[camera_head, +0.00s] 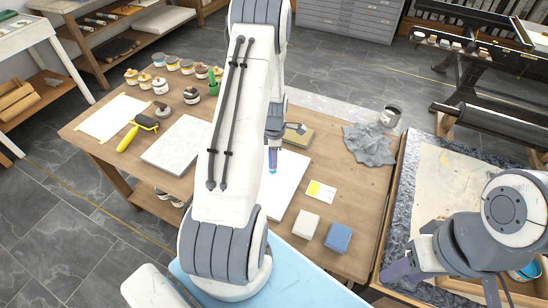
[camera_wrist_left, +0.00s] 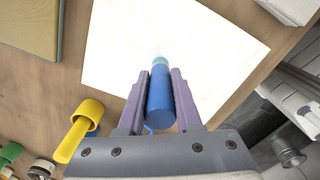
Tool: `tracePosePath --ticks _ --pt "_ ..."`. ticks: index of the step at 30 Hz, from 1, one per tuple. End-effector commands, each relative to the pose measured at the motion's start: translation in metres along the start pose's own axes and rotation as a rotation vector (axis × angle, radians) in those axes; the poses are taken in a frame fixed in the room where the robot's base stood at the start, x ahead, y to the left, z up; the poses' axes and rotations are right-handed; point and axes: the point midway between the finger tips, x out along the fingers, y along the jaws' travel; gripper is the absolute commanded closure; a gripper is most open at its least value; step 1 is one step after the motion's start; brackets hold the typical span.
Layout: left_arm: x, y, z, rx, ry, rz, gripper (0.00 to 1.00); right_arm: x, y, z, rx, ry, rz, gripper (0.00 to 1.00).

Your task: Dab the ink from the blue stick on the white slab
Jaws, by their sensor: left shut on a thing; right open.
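The blue stick (camera_head: 272,162) is held in my left gripper (camera_head: 274,146), pointing down over the white slab (camera_head: 288,192). In the left wrist view the blue stick (camera_wrist_left: 160,100) lies between the two purple fingers of my left gripper (camera_wrist_left: 158,88). Its banded far end is over the white slab (camera_wrist_left: 195,50); I cannot tell whether it touches. My left arm hides part of the slab in the head view. My right gripper (camera_head: 402,268) is open and empty at the lower right, over the bordered surface beside the table.
A white block (camera_head: 305,223), a blue block (camera_head: 338,237) and a yellow-white card (camera_head: 321,191) lie right of the slab. A grey cloth (camera_head: 369,146) lies behind.

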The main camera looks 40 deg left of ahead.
Motion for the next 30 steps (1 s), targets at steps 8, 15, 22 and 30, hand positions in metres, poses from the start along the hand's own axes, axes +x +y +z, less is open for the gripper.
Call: tracePosePath --ticks 8,15,22,30 --pt "0.0040 0.0002 0.0000 0.000 0.000 0.000 1.00 0.0030 0.0002 0.0002 0.000 0.000 0.000 0.55" --pt "0.0069 0.0002 0.0000 0.000 0.000 0.000 1.00 0.0050 0.0004 0.0003 0.000 0.000 0.000 0.55" --pt "0.0085 0.0002 0.0001 0.000 0.000 0.001 1.00 0.0060 0.0004 0.0003 0.000 0.000 0.000 0.55" --pt "0.0088 0.0001 0.0001 0.000 0.000 0.000 1.00 0.0061 0.0004 0.0003 0.000 0.000 0.000 0.55"
